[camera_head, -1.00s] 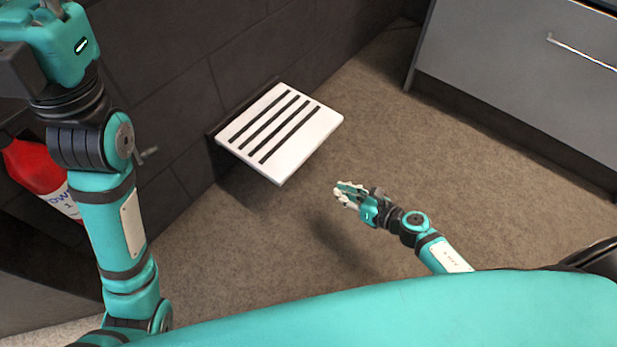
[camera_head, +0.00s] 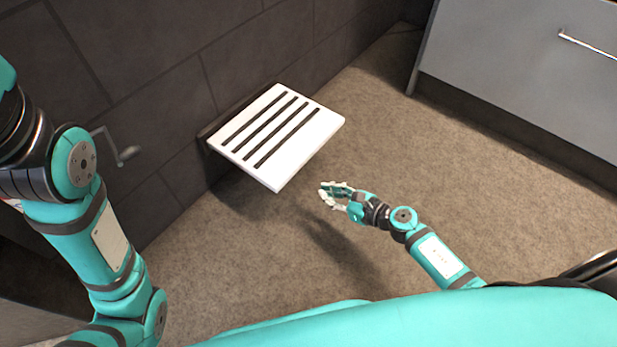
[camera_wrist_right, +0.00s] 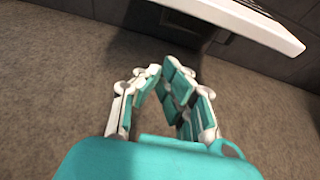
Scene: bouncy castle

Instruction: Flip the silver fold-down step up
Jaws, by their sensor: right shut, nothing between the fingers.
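The fold-down step (camera_head: 276,137) is a pale, nearly white slatted board with several dark slots. It juts out flat from the dark block wall, in the lowered position. In the right wrist view its edge (camera_wrist_right: 262,24) shows at the upper right. My right gripper (camera_head: 326,194) is low over the carpet, just right of and below the step's front corner, apart from it. In the wrist view its fingers (camera_wrist_right: 165,75) come together at the tips with nothing held. My left arm comes in at the left, and its gripper is out of view.
A grey cabinet (camera_head: 520,75) with a bar handle stands at the upper right. A small metal crank (camera_head: 124,155) sticks out of the wall left of the step. Brown carpet (camera_head: 400,150) between step and cabinet is clear.

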